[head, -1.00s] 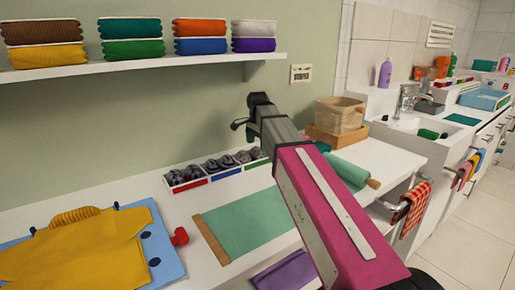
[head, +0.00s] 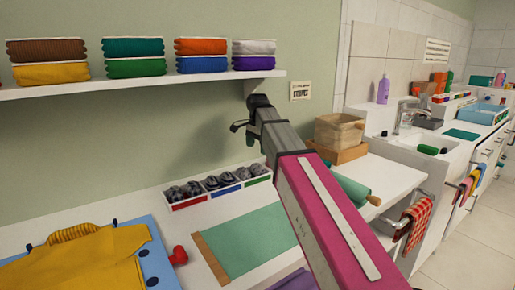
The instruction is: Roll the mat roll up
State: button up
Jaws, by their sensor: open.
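The green mat (head: 245,240) lies partly unrolled on the white counter, with a wooden strip (head: 211,258) along its left end. Its rolled part (head: 350,188), with a wooden rod end, shows at the right behind my arm. My pink and grey arm crosses over the mat and hides the stretch between flat part and roll. My gripper (head: 243,130) is at the far dark end of the arm, small and mostly hidden. It is open, above the back of the counter, apart from the mat and holding nothing I can see.
A divided box (head: 205,199) of dark rolled items stands behind the mat. A yellow garment on a blue board (head: 160,262) lies left, beside a red clip (head: 179,255). A wooden box (head: 338,135) stands back right. A shelf (head: 140,86) with folded towels hangs above. Purple cloth (head: 293,281) lies in front.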

aim_at(359, 192)
jog(key=k+l, duration=1.25)
